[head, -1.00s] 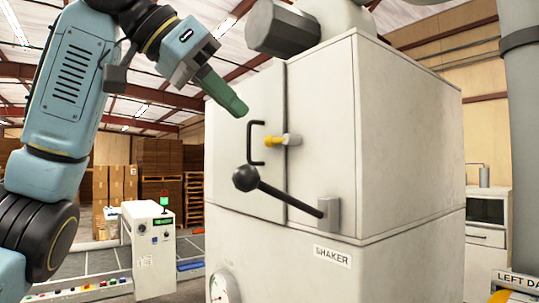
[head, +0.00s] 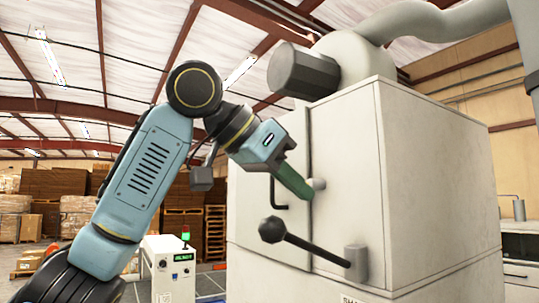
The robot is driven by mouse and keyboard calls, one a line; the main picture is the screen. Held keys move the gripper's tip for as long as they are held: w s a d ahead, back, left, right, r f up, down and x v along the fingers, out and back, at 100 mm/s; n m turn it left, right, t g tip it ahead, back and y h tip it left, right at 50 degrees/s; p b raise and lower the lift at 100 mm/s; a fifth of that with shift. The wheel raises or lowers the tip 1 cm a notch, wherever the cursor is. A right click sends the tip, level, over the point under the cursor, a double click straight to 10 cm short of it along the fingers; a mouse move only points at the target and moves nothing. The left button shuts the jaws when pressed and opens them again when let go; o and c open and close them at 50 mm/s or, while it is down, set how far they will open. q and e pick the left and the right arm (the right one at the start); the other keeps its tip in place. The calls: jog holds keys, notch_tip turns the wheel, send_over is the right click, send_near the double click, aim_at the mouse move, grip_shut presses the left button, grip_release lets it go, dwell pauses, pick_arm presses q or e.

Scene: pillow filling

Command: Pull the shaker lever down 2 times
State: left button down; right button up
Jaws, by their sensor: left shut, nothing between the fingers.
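The shaker (head: 430,170) is a large off-white cabinet on the right of the head view. Its lever is a dark rod (head: 315,248) with a black ball knob (head: 272,229), fixed to a grey bracket (head: 357,262) on the front. The knob end is a little higher than the bracket end. My left gripper (head: 307,193), with green fingers, is shut and empty. My right gripper is not in view.
A black door handle (head: 274,195) is partly hidden behind my left gripper. A motor (head: 300,72) and a duct (head: 440,22) sit on the cabinet top. A small control box (head: 168,270) with a green light stands left. Stacked pallets (head: 60,183) are far behind.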

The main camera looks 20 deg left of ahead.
pick_arm(q)
jog(key=shift+s+a+f, duration=0.45)
jog(key=shift+a+f, duration=0.15)
jog(key=shift+f, duration=0.05)
jog(key=shift+s+a+f, duration=0.45)
jog(key=shift+a+f, duration=0.1)
jog(key=shift+f, duration=0.1)
jog(key=shift+d, duration=0.1)
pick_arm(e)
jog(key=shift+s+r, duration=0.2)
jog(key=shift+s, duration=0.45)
pick_arm(q)
jog(key=shift+w, duration=0.1)
